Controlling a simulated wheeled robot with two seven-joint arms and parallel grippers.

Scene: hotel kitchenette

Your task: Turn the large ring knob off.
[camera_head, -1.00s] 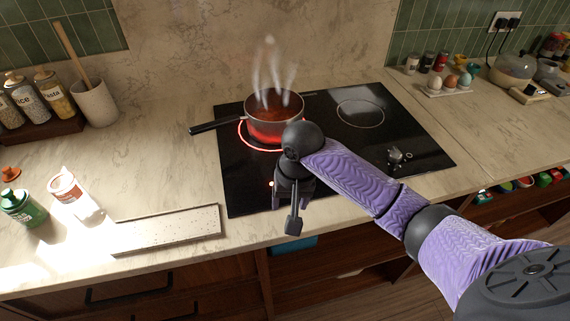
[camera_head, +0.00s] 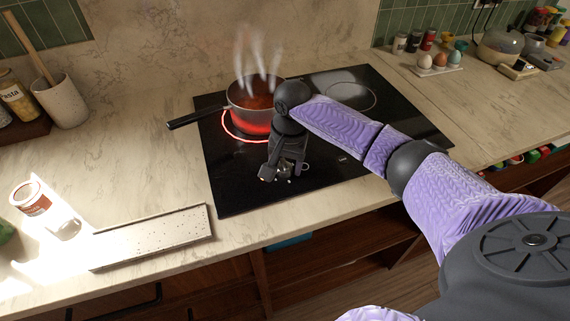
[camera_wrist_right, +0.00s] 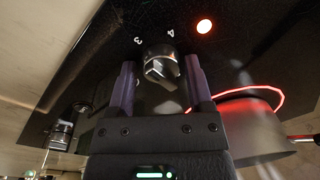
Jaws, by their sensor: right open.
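The black cooktop (camera_head: 235,185) has a red glowing ring (camera_head: 228,130) under a steaming pot (camera_head: 254,108). My right gripper (camera_head: 284,170) is over the cooktop's front part, in front of the pot. In the right wrist view its open fingers (camera_wrist_right: 160,78) stand on either side of a silver knob (camera_wrist_right: 160,62), with the marks 3 and 4 beside it. I cannot tell whether the fingers touch it. A red light (camera_wrist_right: 204,26) glows nearby. A second knob (camera_wrist_right: 60,133) shows at the lower left of that view. My left gripper is not in view.
The pot's black handle (camera_head: 196,118) sticks out to the left. A speckled board (camera_head: 150,236) lies at the counter's front edge, beside a jar (camera_head: 30,197). An egg holder (camera_head: 435,68) stands right of the cooktop. The counter left of the cooktop is mostly clear.

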